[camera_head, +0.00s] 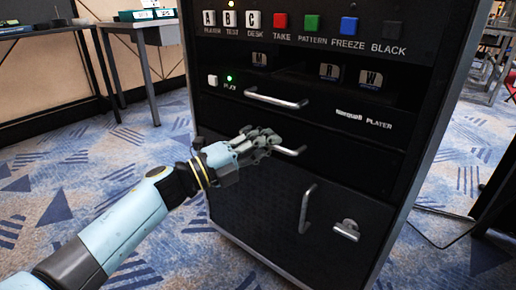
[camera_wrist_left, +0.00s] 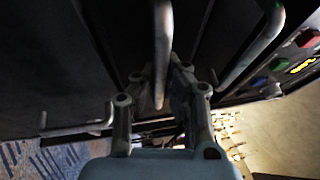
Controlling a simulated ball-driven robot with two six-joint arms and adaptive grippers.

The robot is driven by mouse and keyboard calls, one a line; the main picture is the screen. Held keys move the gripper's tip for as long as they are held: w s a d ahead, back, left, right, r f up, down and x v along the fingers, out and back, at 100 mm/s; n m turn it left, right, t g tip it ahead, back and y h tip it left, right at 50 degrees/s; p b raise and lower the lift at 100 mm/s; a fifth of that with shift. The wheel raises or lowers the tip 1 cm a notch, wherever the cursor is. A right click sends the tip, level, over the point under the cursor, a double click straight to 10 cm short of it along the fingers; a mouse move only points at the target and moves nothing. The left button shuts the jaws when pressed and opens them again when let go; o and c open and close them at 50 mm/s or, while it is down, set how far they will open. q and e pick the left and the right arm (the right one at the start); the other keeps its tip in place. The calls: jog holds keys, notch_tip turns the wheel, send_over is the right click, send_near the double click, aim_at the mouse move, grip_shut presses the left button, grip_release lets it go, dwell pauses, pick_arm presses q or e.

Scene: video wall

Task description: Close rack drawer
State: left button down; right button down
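The black equipment rack (camera_head: 330,165) has several stacked fronts with metal handles. The middle drawer's handle (camera_head: 292,151) shows only at its right end in the head view; my left gripper (camera_head: 268,138) hides the rest. In the left wrist view a handle bar (camera_wrist_left: 163,45) runs down between the fingers of my left gripper (camera_wrist_left: 165,90). I cannot tell whether the fingers press on it. How far the drawer sticks out is hard to judge. My right gripper is not in view.
Above is another handle (camera_head: 276,98) and a row of coloured buttons (camera_head: 281,21). Below is a door with an upright handle (camera_head: 306,208) and a latch (camera_head: 346,230). A grey table (camera_head: 140,30) stands at the back left. The carpet (camera_head: 120,165) left of the rack is clear.

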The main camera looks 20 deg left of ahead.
pick_arm(q)
jog(key=shift+w+d+f, duration=0.15)
jog(key=shift+w, duration=0.35)
jog(key=c, duration=1.9)
grip_release()
jog(key=shift+c, duration=0.2)
jog(key=o, duration=0.6)
jog(key=shift+c, duration=0.2)
jog(key=v, duration=1.2)
